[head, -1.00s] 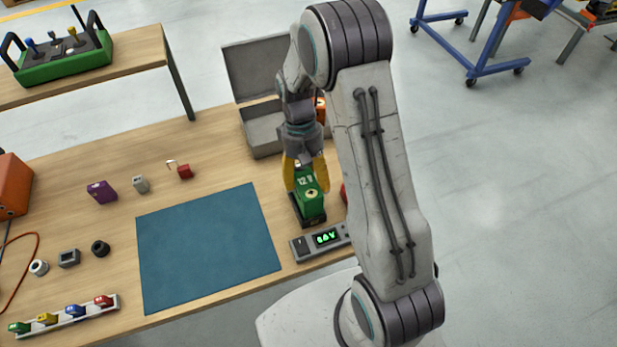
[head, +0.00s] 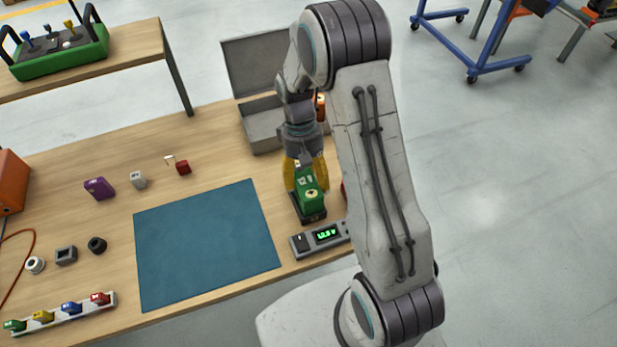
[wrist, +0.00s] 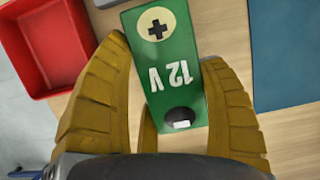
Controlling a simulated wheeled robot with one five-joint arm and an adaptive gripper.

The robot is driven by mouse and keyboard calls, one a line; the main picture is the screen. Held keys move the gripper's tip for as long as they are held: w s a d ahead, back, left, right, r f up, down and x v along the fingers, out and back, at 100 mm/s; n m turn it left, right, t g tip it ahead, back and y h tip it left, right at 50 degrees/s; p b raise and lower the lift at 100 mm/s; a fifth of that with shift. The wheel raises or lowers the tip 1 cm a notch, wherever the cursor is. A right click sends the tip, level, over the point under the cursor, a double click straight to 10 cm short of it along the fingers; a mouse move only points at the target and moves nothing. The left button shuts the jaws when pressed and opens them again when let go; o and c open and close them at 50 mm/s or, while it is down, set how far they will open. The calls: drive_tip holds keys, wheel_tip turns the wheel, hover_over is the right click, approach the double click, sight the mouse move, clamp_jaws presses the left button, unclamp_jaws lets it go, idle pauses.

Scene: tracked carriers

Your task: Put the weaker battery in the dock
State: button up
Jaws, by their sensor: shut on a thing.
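A green battery (head: 311,186) marked 12 V stands upright between the fingers of my gripper (head: 304,172), its dark lower end just behind a grey meter (head: 301,246). In the wrist view the fingers lie on both sides of the battery (wrist: 172,58), with its round plus mark and dark cap showing. My gripper is shut on it. The meter's green display (head: 326,233) is lit and seems to read about 12 V; the last digit is unclear. Whether the battery touches the meter is hard to tell. I cannot make out a second battery or the dock for sure.
A blue mat (head: 205,245) lies left of the meter. An open grey box (head: 262,132) stands behind my gripper, with an orange thing (head: 320,106) partly hidden there. A red tray (wrist: 28,48) shows in the wrist view. Small parts and a purple block (head: 99,188) lie left.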

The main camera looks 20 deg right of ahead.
drive_tip(key=shift+f, duration=0.3)
drive_tip(key=o, duration=1.4)
drive_tip(key=v, duration=1.2)
